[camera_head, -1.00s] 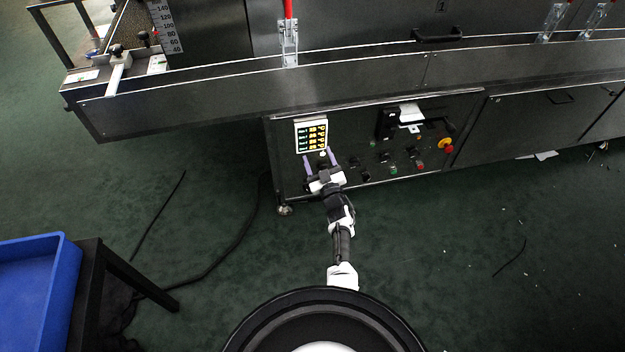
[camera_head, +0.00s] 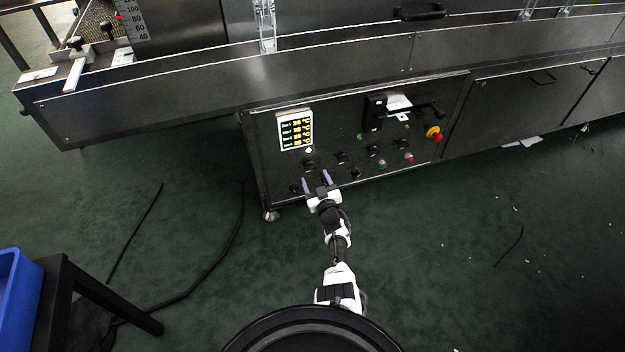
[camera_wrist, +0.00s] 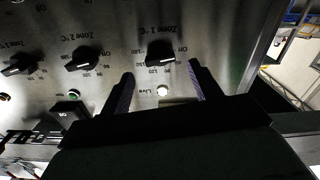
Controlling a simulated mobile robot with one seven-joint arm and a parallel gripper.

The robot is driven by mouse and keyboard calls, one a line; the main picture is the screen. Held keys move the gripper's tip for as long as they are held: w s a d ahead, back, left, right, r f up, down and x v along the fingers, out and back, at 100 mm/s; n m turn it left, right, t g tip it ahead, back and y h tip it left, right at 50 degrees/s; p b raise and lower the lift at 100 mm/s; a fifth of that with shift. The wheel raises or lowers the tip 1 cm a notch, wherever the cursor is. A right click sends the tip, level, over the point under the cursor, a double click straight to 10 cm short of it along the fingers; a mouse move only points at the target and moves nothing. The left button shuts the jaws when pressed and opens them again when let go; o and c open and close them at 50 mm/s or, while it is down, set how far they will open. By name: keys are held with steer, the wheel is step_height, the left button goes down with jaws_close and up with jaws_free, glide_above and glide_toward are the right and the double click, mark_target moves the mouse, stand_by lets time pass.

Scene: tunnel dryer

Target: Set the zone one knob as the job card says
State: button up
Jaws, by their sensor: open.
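The zone one knob (camera_wrist: 160,52) is black with a pale pointer line, under an upside-down "Zone 1 °C" label in the wrist view. In the head view this knob (camera_head: 308,163) sits below the lit display (camera_head: 296,131). My gripper (camera_head: 316,181) is open, its purple fingers lower on the panel than that knob. In the wrist view the fingertips (camera_wrist: 160,73) lie to either side of the knob, apart from it. The pointer's exact setting is too small to read. A white paper (camera_head: 398,102), possibly the job card, is on the panel; its writing is unreadable.
The zone two knob (camera_wrist: 82,60) and another knob (camera_wrist: 20,65) lie left in the wrist view. A white "Live" lamp (camera_wrist: 162,90) is near my fingers. A red emergency button (camera_head: 436,136) is right on the panel. A conveyor ledge (camera_head: 240,80) juts above; a cable (camera_head: 215,262) lies on the floor.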

mark_target(311, 170)
steer(key=shift+b+x, duration=1.05)
steer(key=shift+x, duration=0.85)
steer(key=c, duration=1)
steer(key=shift+m, duration=0.3)
steer(key=m, duration=0.3)
steer(key=shift+d+m, duration=0.1)
steer(key=shift+m, duration=2)
